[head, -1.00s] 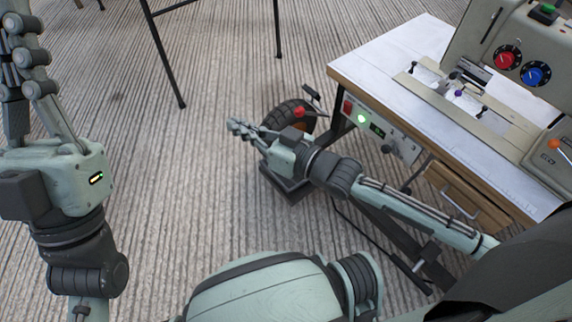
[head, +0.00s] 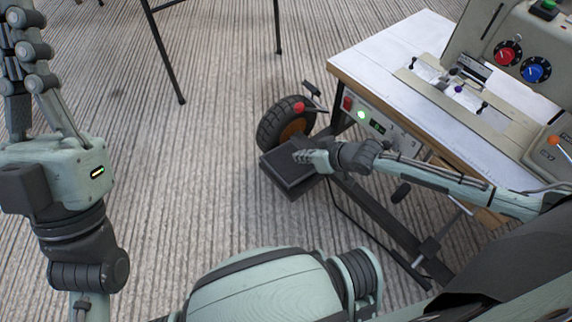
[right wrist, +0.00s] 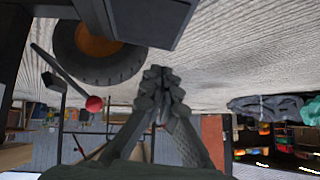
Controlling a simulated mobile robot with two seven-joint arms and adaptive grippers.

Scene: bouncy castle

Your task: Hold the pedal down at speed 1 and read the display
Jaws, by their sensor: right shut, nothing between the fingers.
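The black foot pedal (head: 283,178) lies on the floor beside a wheel and shows at the top of the right wrist view (right wrist: 150,18). My right gripper (head: 302,157) is shut and empty. In the head view it overlaps the pedal's right part; in the right wrist view its fingertips (right wrist: 161,78) appear apart from the pedal. The small display (head: 378,127) on the panel at the table's front edge glows green, its characters too small to read. My left gripper (head: 20,30) is raised at the far left, its fingertips near the picture's top edge.
The sewing-machine table (head: 400,75) stands at the right, with red (head: 508,52) and blue (head: 536,70) dials on the machine. A black wheel (head: 283,122) and a red-knobbed lever (head: 300,107) are behind the pedal. The floor (head: 190,150) left of the pedal is clear.

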